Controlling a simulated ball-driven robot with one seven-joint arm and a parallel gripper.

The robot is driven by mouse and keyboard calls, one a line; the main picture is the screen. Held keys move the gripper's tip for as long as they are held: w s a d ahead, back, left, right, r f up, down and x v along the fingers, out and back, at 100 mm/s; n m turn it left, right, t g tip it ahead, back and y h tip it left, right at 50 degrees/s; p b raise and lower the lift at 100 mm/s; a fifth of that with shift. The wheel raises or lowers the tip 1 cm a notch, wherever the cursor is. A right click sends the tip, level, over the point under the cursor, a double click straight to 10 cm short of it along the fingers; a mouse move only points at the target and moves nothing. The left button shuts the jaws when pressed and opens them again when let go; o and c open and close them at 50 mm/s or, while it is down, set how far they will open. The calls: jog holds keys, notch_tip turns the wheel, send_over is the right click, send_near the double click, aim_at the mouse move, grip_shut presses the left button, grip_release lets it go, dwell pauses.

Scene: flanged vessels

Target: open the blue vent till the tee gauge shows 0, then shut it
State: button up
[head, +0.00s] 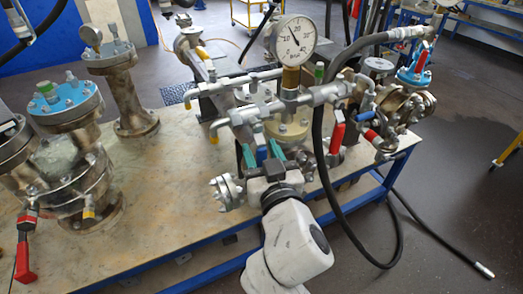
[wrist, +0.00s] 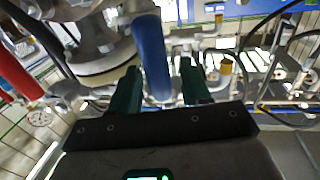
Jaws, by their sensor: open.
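The tee gauge (head: 295,40) is a round white dial on a brass stem above the tee piping. Its dark needle points up and left, off the low end of the scale; the exact reading is too small to tell. My gripper (head: 263,151) has green fingers and is open at the front of the piping. The blue vent handle (head: 262,154) shows between the fingers.
A red lever (head: 336,138) stands just right of my gripper, with a black hose (head: 318,165) looping beside it. Flanged vessels with a blue lid (head: 66,101) stand left.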

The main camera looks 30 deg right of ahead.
grip_shut()
dwell(0.4)
